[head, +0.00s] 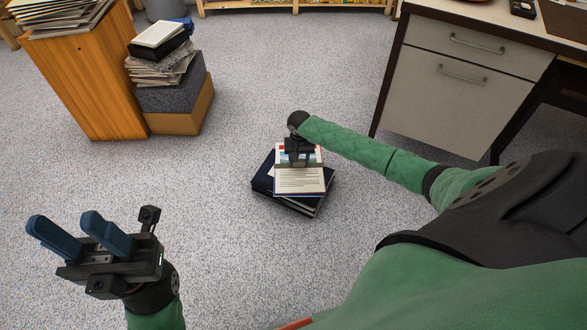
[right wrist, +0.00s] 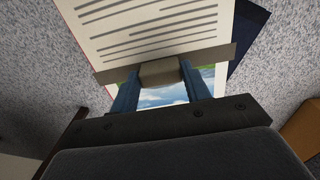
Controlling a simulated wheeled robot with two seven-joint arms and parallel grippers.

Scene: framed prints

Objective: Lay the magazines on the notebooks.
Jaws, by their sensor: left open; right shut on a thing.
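A small stack of dark blue notebooks (head: 263,183) lies on the carpet in the middle of the head view. A magazine (head: 299,183) with a printed text page and a picture strip is over the stack; I cannot tell whether it touches it. My left gripper (head: 66,234) is open and empty at lower left.
A wooden cabinet (head: 85,85) bearing papers stands at upper left. Beside it, a grey-topped box (head: 180,92) carries piled papers and books. A desk with white drawers (head: 450,90) stands at upper right. The carpet around the notebooks is clear.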

